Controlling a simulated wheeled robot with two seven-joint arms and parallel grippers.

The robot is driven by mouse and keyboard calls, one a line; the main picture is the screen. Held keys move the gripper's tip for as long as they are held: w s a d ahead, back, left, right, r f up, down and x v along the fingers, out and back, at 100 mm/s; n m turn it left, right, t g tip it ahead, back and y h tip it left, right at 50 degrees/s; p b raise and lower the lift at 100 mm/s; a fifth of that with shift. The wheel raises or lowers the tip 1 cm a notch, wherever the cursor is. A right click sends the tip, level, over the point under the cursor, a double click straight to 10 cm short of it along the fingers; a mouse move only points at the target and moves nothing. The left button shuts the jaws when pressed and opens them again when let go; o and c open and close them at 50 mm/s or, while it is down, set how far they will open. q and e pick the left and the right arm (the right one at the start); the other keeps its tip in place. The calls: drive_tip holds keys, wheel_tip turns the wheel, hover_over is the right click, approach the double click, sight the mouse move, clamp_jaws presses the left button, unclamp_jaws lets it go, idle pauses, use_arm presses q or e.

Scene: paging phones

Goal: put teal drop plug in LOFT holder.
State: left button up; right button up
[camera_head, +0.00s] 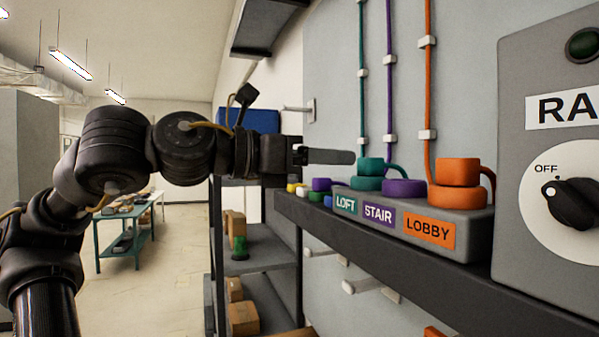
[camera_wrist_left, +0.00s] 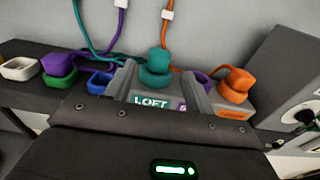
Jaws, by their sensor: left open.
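The teal drop plug (camera_head: 370,166) stands upright on the teal LOFT holder (camera_head: 366,183), above the LOFT label at the left end of the grey block. Its teal cord loops off its right side. In the left wrist view the plug (camera_wrist_left: 159,61) sits on the teal holder (camera_wrist_left: 155,79), just beyond the fingers. My left gripper (camera_head: 350,157) is open, with its fingers level and pointing right, close to the plug's left side. In the left wrist view its grey fingers (camera_wrist_left: 157,86) are spread and nothing is held between them. My right gripper is out of view.
The purple STAIR holder (camera_head: 404,188) is empty. An orange plug (camera_head: 458,171) stands on the LOBBY holder. A purple plug (camera_wrist_left: 58,63) sits on a green piece left of the block, near a blue piece (camera_wrist_left: 100,82). A dial panel (camera_head: 555,150) stands at the right.

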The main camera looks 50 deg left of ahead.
use_arm(q)
drive_tip(key=shift+b+v, duration=0.6)
drive_tip(key=shift+v, duration=1.45)
